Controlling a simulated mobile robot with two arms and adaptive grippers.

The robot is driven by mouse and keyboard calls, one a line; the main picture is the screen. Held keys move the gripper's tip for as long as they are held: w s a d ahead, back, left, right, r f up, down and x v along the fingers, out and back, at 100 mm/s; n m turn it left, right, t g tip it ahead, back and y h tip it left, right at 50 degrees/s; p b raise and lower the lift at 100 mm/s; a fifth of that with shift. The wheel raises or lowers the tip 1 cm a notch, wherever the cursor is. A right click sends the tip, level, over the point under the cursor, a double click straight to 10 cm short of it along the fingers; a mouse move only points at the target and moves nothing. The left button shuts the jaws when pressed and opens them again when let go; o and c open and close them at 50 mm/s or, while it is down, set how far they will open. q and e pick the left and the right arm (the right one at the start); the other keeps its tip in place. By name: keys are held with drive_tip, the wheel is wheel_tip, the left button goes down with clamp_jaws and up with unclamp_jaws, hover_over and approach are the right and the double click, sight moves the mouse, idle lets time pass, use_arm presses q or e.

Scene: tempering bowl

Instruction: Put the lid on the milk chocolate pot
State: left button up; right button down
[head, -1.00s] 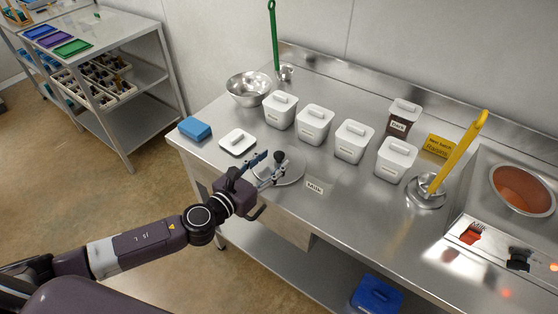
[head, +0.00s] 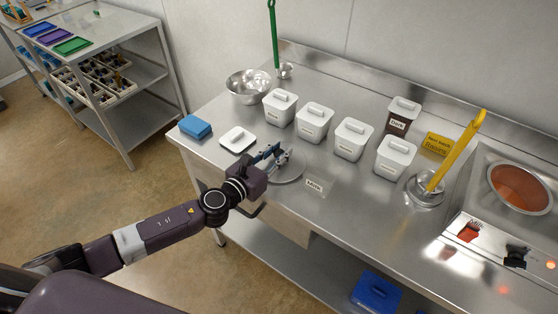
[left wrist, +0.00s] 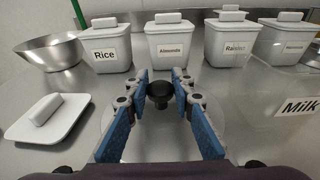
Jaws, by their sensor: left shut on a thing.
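A clear round lid (head: 292,172) with a black knob lies on the steel counter near its front edge; the knob also shows in the left wrist view (left wrist: 159,91). My left gripper (head: 274,154) is shut on the knob, its blue-padded fingers on either side of it. A "Milk" label (head: 314,185) stands just right of the lid. In the left wrist view the label (left wrist: 300,106) appears on a faint, see-through container whose full outline I cannot make out. My right gripper is not in view.
White lidded bins (head: 314,122) stand in a row behind the lid. A white square lid (head: 237,139) and blue block (head: 195,127) lie to the left.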

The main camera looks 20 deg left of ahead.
use_arm(q)
clamp_jaws()
drive_tip(key=shift+r, duration=0.1)
